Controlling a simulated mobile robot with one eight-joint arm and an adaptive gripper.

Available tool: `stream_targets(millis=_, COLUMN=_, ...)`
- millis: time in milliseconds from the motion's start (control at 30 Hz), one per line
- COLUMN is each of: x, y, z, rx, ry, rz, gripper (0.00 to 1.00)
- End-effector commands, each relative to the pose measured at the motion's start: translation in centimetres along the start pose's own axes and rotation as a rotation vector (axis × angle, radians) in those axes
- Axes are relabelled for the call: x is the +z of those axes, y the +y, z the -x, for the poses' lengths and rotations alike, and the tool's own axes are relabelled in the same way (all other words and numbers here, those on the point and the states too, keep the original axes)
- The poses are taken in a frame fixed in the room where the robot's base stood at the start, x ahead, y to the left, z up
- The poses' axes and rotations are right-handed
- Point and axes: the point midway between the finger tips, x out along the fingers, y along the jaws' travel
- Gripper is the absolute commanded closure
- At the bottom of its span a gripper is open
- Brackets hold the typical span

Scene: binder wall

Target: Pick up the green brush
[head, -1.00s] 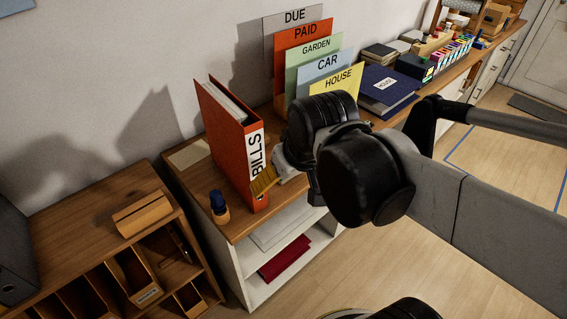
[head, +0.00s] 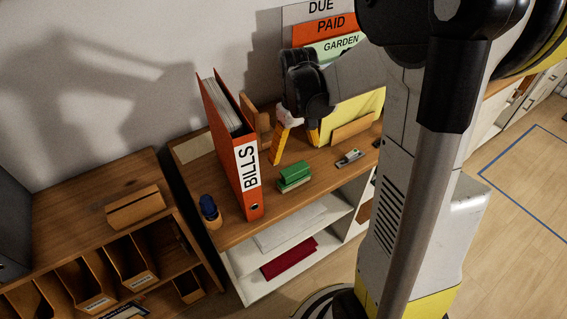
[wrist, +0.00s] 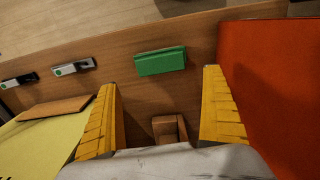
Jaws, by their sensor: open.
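The green brush (head: 294,172), a small green block with a paler underside, lies on the wooden shelf top, right of the orange BILLS binder (head: 247,165). My gripper (head: 296,150) is open and empty, its yellow fingers pointing down above the shelf top, behind the brush in the head view. In the wrist view the green brush (wrist: 160,61) lies just beyond the gap between the open fingertips (wrist: 160,80), not touching either. The binder's orange cover (wrist: 280,95) is close beside the right finger there.
Two small grey-and-black items (wrist: 72,66) lie left of the brush in the wrist view. A small wooden block (wrist: 170,128) sits between the fingers. Upright folders (head: 345,115) stand at the back. A blue-topped stamp (head: 209,208) stands left of the binder.

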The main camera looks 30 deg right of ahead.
Motion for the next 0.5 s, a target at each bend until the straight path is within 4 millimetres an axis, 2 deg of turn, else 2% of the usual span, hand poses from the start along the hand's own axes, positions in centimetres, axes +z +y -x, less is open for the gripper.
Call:
stream_targets(millis=33, x=0.0, y=0.0, z=-1.3, rx=0.0, ry=0.0, rz=0.0, gripper=0.03)
stream_targets(millis=133, x=0.0, y=0.0, z=-2.9, rx=0.0, ry=0.001, rz=0.0, gripper=0.03)
stream_targets(millis=367, x=0.0, y=-0.1, z=-4.6, rx=0.0, ry=0.001, rz=0.0, gripper=0.03)
stream_targets(millis=500, x=0.0, y=-0.1, z=-6.3, rx=0.001, ry=0.002, rz=0.0, gripper=0.03)
